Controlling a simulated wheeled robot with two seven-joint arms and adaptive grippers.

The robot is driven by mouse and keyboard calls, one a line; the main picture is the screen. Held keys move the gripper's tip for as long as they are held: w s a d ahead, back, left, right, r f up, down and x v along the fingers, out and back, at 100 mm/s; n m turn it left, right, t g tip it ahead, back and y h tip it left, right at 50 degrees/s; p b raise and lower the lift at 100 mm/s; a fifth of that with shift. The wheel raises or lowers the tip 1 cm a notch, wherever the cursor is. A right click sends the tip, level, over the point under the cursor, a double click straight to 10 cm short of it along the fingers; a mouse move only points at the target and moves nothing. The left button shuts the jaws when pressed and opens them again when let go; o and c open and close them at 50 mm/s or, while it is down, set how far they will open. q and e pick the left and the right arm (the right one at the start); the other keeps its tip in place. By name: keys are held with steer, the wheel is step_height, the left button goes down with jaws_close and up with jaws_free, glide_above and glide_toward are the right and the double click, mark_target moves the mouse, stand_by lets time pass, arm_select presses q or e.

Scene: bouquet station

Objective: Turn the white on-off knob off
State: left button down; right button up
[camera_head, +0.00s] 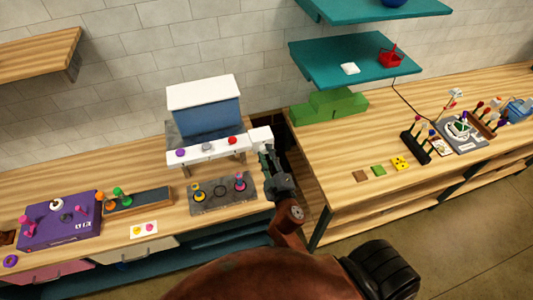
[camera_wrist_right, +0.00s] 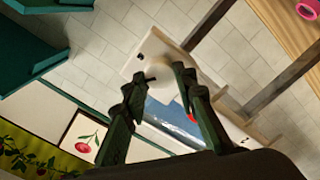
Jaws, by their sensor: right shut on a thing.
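A white panel (camera_head: 215,151) stands at the back of the left table, carrying a purple knob (camera_head: 180,152) and a red knob (camera_head: 232,140). A white block (camera_head: 259,134) is at its right end. My right gripper (camera_head: 264,154) reaches up to that block. In the right wrist view, the fingers of my right gripper (camera_wrist_right: 165,79) are closed around a round white knob (camera_wrist_right: 158,72) on the white panel. The fingers partly hide the knob, and its on-off position cannot be read. The red knob (camera_wrist_right: 191,117) shows beyond the fingers. My left gripper is not in view.
A blue box with a white lid (camera_head: 204,92) stands behind the panel. A dark tray (camera_head: 222,193) with small knobs lies in front. A purple box (camera_head: 60,220) is at left. A gap separates the right table (camera_head: 340,150). Teal shelves (camera_head: 355,62) hang above.

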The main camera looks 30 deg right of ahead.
steer(key=n, duration=0.3)
steer(key=shift+n+p, duration=0.3)
steer(key=shift+f+n+p, duration=0.1)
steer(key=shift+n+p, duration=0.2)
steer(key=shift+n, duration=1.5)
steer(key=o, duration=1.1)
